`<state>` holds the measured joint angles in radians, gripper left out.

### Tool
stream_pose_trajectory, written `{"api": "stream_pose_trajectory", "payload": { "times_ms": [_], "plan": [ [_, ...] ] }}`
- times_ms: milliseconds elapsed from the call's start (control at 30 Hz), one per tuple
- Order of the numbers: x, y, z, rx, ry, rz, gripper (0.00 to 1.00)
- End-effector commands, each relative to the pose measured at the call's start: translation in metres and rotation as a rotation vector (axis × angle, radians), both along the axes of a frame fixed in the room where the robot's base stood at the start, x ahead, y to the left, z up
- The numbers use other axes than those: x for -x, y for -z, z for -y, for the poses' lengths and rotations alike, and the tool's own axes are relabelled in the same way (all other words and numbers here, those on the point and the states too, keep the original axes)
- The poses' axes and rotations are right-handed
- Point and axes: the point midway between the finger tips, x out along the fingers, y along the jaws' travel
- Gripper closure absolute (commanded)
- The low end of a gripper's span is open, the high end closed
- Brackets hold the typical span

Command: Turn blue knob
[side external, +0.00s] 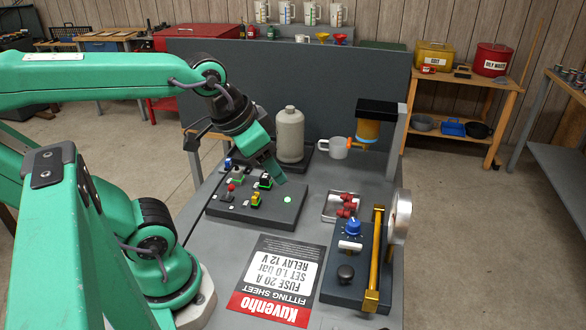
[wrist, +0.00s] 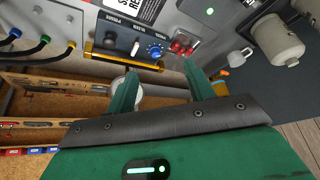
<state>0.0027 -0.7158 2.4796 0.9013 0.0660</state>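The blue knob (side external: 353,226) stands upright on a dark grey control box (side external: 335,292) at the right of the bench. In the wrist view, the blue knob (wrist: 155,51) shows just beyond and between the fingertips. A white switch and a black knob share the box with it. My gripper (side external: 274,174) is up and left of the knob in the side view, over the panel with the green light, apart from the knob. In the wrist view, my gripper (wrist: 160,68) has its two fingers spread with nothing between them.
A gold bar (side external: 375,260) runs along the box's right edge, beside a round white gauge (side external: 400,216). A tray of red parts (side external: 345,205) lies behind the box. A grey bottle (side external: 289,135), a mug (side external: 334,148) and a fitting sheet (side external: 277,278) are nearby.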

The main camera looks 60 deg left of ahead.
Motion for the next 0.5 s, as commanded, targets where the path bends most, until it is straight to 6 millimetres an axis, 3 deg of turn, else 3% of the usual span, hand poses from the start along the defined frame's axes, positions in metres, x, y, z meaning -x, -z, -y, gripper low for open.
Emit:
{"api": "stream_pose_trajectory", "payload": {
  "times_ms": [500],
  "plan": [
    [-0.064,0.009,0.009,-0.247,0.608,-0.146,0.47]
  ]
}}
